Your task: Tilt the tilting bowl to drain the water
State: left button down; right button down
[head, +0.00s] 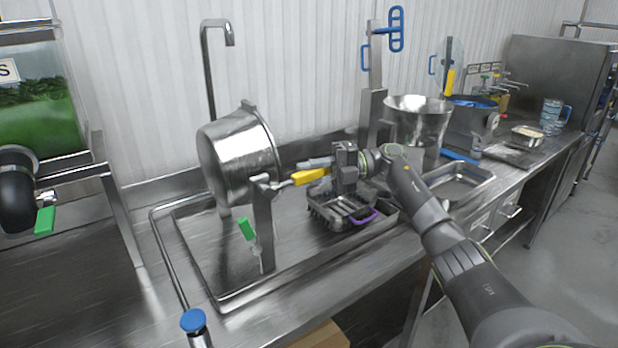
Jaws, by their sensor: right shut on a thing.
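The steel tilting bowl (238,158) hangs on its stand over the sink tray, left of centre, and its rim leans toward the right. A lever with a yellow handle (309,177) comes out from the bowl's pivot. My right gripper (322,166) reaches in from the right and is shut on the yellow handle. The inside of the bowl and any water in it are hidden from this angle. My left gripper is not in view.
A green-handled valve (247,229) is below the bowl. A tap (211,50) stands behind it. A steel funnel-shaped bowl (416,115) and a shallow pan (464,186) stand further right.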

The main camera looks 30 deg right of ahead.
jog(key=shift+f+m+y+b, duration=0.3)
jog(key=shift+f+y+b, duration=0.3)
jog(key=shift+f+b, duration=0.25)
jog(key=shift+f+t, duration=0.25)
jog(key=shift+t, duration=0.05)
jog(key=c, duration=1.2)
grip_release()
jog(key=shift+a, duration=0.1)
jog(key=shift+c, duration=0.2)
jog(key=shift+b, duration=0.3)
